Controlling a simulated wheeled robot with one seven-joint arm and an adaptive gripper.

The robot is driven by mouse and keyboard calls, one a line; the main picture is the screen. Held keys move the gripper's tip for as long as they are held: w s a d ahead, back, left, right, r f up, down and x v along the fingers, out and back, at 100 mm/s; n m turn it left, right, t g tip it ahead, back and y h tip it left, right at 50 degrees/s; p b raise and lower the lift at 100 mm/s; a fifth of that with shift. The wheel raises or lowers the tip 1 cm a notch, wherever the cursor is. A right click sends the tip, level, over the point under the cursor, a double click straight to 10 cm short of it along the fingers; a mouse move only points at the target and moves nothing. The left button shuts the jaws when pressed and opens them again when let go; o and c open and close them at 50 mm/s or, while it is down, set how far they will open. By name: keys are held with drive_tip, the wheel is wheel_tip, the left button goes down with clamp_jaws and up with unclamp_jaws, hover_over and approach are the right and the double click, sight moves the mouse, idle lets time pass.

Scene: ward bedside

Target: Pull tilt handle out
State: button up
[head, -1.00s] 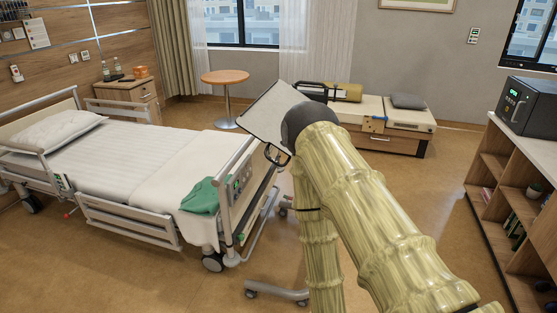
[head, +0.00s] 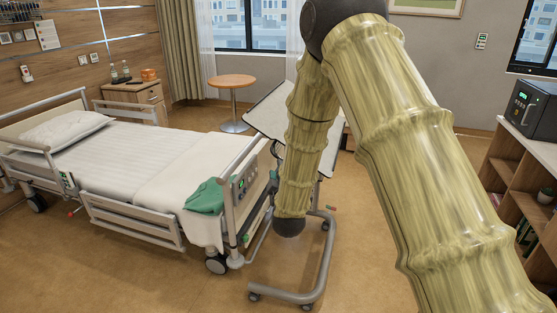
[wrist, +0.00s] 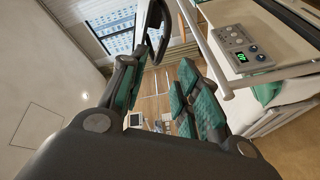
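The overbed table's pale tilted top (head: 266,112) stands beyond the foot of the bed in the head view, partly behind my arm. A dark loop (head: 275,149), possibly the tilt handle, shows at its lower left edge. In the wrist view, a dark curved piece (wrist: 157,30) shows just beyond the left fingertip; it may be the same handle. My gripper (wrist: 158,78) is open, with a gap between its teal-padded fingers and nothing seen held. I cannot tell whether the left finger touches the curved piece. My gripper is not discernible in the head view.
The bed (head: 105,150) fills the left, with a control panel (wrist: 240,46) on its footboard close to my gripper's right. The table's grey wheeled base (head: 300,295) stands on the floor. A shelf unit (head: 510,185) is at right. A round table (head: 232,82) stands behind.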

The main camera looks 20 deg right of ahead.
drive_tip(key=p+x, duration=0.1)
drive_tip(key=x, duration=0.9)
drive_tip(key=shift+f, duration=0.1)
